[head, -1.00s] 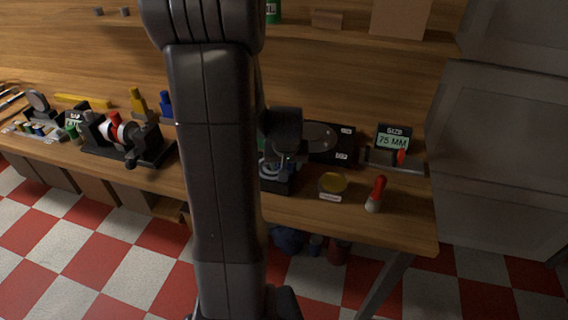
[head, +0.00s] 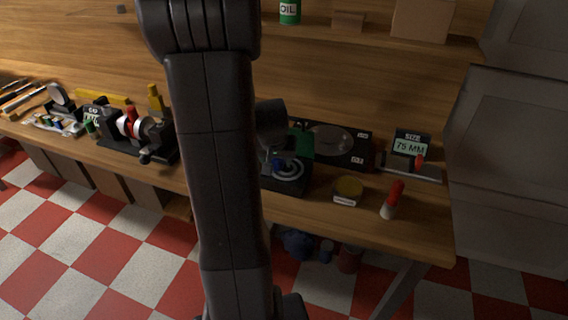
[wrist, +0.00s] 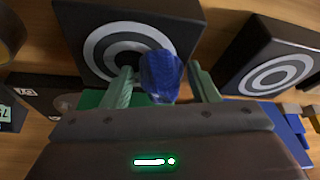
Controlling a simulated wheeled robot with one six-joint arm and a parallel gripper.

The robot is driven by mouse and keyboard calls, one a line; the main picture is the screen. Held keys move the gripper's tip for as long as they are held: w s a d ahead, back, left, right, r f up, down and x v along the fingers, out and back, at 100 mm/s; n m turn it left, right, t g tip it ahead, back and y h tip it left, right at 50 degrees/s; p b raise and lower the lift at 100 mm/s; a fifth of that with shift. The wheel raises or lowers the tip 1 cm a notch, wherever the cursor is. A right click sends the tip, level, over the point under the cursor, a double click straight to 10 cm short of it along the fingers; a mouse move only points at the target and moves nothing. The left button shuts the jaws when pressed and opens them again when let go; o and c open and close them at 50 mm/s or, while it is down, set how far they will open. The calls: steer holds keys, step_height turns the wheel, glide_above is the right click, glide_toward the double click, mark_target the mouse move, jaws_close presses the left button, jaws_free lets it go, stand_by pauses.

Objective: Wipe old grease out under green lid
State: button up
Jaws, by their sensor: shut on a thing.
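My gripper (wrist: 158,84) is shut on a bunched blue cloth (wrist: 162,72), which shows between the two pale green fingers in the wrist view. The cloth is in front of a black block (wrist: 185,20) with a grey ring-shaped recess and partly covers the ring; I cannot tell whether it touches. The green lid (head: 301,142) stands raised behind this block in the head view, and a strip of it shows in the wrist view (wrist: 90,99). In the head view my arm hides part of the block (head: 290,186). No grease can be made out clearly.
A second ringed block (wrist: 275,60) with a blue lid (wrist: 270,112) is close by in the wrist view.

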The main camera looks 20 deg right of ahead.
steer(key=shift+w+a, duration=0.25)
steer(key=shift+a, duration=0.15)
steer(key=shift+r+p, duration=2)
steer(key=shift+r, duration=1)
steer(key=shift+r+p, duration=1.05)
steer(key=shift+r, duration=0.5)
